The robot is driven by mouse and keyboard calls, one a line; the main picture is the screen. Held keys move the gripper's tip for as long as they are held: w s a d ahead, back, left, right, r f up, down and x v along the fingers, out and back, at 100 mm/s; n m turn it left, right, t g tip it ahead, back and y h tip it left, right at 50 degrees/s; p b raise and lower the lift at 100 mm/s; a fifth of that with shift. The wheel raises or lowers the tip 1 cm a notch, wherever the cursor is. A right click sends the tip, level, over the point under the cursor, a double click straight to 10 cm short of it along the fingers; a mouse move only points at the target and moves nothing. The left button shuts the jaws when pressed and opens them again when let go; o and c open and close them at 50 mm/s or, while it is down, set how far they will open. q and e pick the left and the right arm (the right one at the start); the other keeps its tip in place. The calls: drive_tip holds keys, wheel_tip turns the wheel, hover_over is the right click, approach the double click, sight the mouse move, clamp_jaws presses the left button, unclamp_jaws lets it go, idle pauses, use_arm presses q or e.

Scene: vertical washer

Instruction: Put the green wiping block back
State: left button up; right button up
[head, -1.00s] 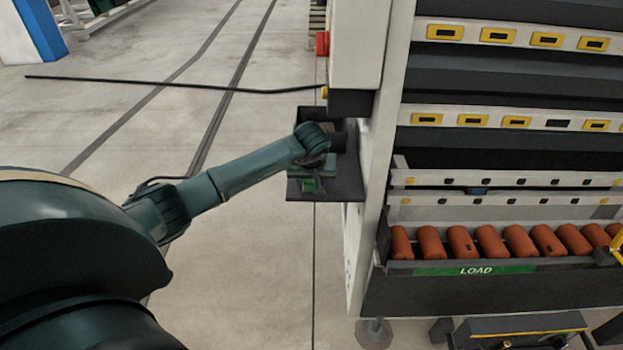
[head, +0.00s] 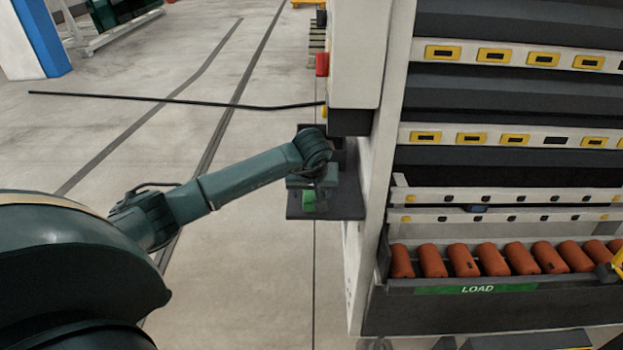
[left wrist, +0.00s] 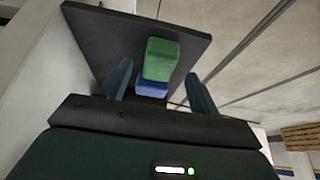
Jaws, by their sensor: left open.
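The green wiping block (left wrist: 161,60), with a blue part (left wrist: 152,88) at its near end, is in front of the dark shelf plate (left wrist: 92,48) in the left wrist view. My left gripper (left wrist: 158,74) is open, with one finger on each side of the block. In the head view the green block (head: 309,201) shows just below my left gripper (head: 313,191), above the small dark shelf (head: 346,206) on the machine's left side. I cannot tell whether the block touches the shelf. My right gripper is not in view.
The tall white machine (head: 383,180) stands right of the shelf. Its load tray (head: 430,288) holds several orange cylinders. A dark housing (head: 349,121) overhangs the shelf's back. A thin black bar (head: 180,100) extends left from the machine. The floor left of the shelf is clear.

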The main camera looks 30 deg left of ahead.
use_arm(q)
drive_tip(key=v, duration=0.8)
drive_tip(key=s+d+f+n+g+h, duration=0.15)
drive_tip(key=s+d+h, duration=0.25)
drive_tip(key=d, duration=0.4)
drive_tip(key=s+d+f+n+h, duration=0.2)
drive_tip(key=s+d+h, duration=0.15)
drive_tip(key=d, duration=0.45)
drive_tip(key=s+d+f+n+g+h, duration=0.1)
drive_tip(key=s+d+f+n+h, duration=0.15)
drive_tip(key=d+h, duration=0.4)
drive_tip(key=s+d+r+n+t+h, duration=0.25)
drive_tip(key=d+r+n+h, duration=0.2)
drive_tip(key=n, duration=0.35)
drive_tip(key=s+d+r+n+t+h, duration=0.25)
drive_tip(key=r+n, duration=0.25)
drive_tip(key=n, duration=0.4)
drive_tip(key=a+f+n+t+y, duration=0.4)
drive_tip(key=f+n+t+y, duration=0.15)
drive_tip(key=n, duration=1.05)
drive_tip(key=a+f+n+t+y, duration=0.45)
drive_tip(key=n+y, duration=0.25)
drive_tip(key=n, duration=0.9)
drive_tip(key=s+a+f+n+g+y, duration=0.1)
drive_tip(key=s+f+n+g, duration=0.4)
drive_tip(key=s+f+n, duration=0.1)
drive_tip(key=shift+s+a+f+n, duration=0.4)
drive_tip(key=shift+s+n, duration=0.2)
drive_tip(key=shift+n, duration=0.6)
